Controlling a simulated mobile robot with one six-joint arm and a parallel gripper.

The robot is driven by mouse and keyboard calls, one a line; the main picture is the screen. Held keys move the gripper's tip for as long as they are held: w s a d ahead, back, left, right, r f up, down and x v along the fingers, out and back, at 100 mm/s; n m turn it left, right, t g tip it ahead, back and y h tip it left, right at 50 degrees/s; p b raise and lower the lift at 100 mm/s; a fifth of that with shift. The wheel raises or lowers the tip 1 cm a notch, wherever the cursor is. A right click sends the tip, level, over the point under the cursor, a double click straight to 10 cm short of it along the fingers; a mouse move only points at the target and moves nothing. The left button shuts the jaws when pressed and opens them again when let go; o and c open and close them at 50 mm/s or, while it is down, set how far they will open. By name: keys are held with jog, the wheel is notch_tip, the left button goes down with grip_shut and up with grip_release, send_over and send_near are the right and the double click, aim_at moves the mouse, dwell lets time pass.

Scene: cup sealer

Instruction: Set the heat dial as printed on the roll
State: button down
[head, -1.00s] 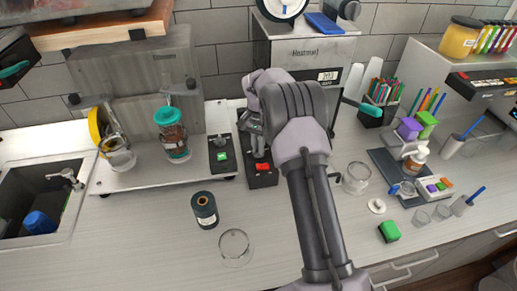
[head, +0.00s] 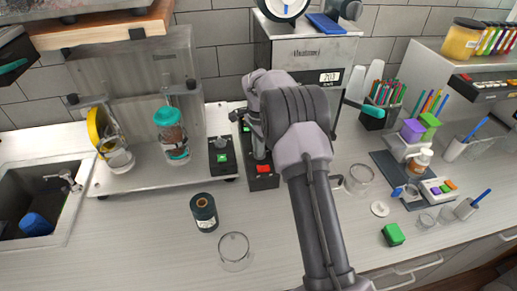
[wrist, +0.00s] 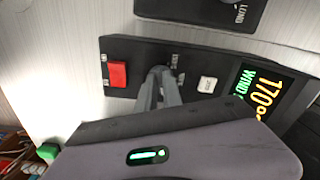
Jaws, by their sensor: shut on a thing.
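My gripper (wrist: 160,86) is at the black control panel (wrist: 135,55). In the wrist view its fingers are shut between the red button (wrist: 117,74) and a small white button (wrist: 207,84). They appear shut on the heat dial, which they hide. The panel's display (wrist: 262,97) reads 170° in orange, with green text starting "WIND", partly cut off. In the head view my arm covers much of the panel; its red button (head: 264,169) shows. The dark roll (head: 204,213) stands upright on the counter; its label is too small to read.
A box with a green button (head: 221,158) stands left of the panel. A clear cup (head: 234,250) is in front of the roll. A glass (head: 358,179) stands right of my arm.

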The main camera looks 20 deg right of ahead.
jog(key=shift+s+f, duration=0.25)
jog(key=shift+f, duration=0.15)
jog(key=c, duration=1)
grip_release()
jog(key=shift+w, duration=0.1)
jog(key=shift+c, duration=0.2)
jog(key=shift+o, duration=0.4)
jog(key=shift+r, duration=0.1)
jog(key=shift+r, duration=0.15)
notch_tip(320, 180, up, 17)
jog(key=p, duration=0.4)
